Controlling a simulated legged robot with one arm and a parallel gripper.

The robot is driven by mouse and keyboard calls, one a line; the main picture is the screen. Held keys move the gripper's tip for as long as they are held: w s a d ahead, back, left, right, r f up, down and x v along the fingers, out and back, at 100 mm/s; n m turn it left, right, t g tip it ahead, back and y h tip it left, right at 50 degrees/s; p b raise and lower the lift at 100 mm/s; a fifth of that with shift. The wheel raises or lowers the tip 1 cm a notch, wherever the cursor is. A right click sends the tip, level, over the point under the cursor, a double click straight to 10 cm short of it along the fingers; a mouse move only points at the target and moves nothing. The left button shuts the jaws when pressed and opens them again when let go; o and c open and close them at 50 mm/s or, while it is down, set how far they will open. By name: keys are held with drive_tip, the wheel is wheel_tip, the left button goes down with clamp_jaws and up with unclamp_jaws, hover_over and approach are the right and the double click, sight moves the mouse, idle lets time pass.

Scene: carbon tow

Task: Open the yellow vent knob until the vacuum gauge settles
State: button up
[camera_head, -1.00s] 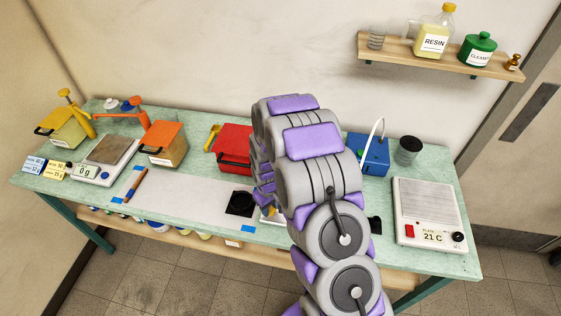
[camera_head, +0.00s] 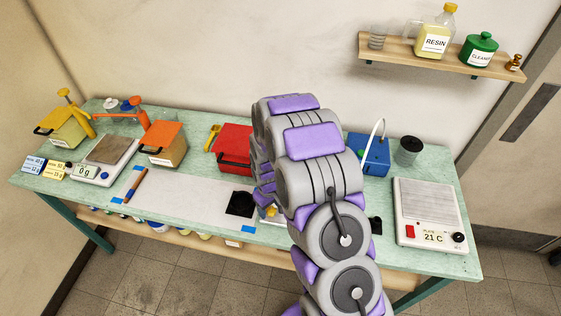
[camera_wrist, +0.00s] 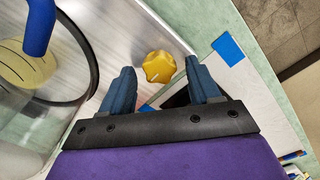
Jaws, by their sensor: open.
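The yellow lobed knob (camera_wrist: 158,67) sits on a pale plate in the wrist view. A little yellow also shows left of my arm in the head view (camera_head: 272,211). My gripper (camera_wrist: 160,74) is open, with its two blue fingers on either side of the knob in the picture. I cannot tell whether they touch it or how far above it they are. No gauge reading is visible. My arm hides much of this station in the head view.
A clear round vessel (camera_wrist: 20,115) and a blue tube (camera_wrist: 38,25) are close on the left in the wrist view. A red box (camera_head: 233,148), a blue pump-like box (camera_head: 375,158) and a hot plate (camera_head: 429,205) stand on the green bench (camera_head: 385,248).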

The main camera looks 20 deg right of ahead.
drive_tip(key=shift+r+p, duration=0.8)
drive_tip(key=shift+r, duration=2.15)
drive_tip(key=shift+s+r, duration=0.1)
drive_tip(key=shift+r, duration=0.1)
drive_tip(key=s+r+m+g+b, duration=0.1)
drive_tip(key=s+r+m+b, duration=0.25)
drive_tip(key=s+r, duration=1.7)
drive_tip(key=s+b, duration=0.1)
drive_tip(key=s, duration=1.2)
drive_tip(key=shift+r+m+g, duration=0.4)
drive_tip(key=shift+r+m, duration=0.05)
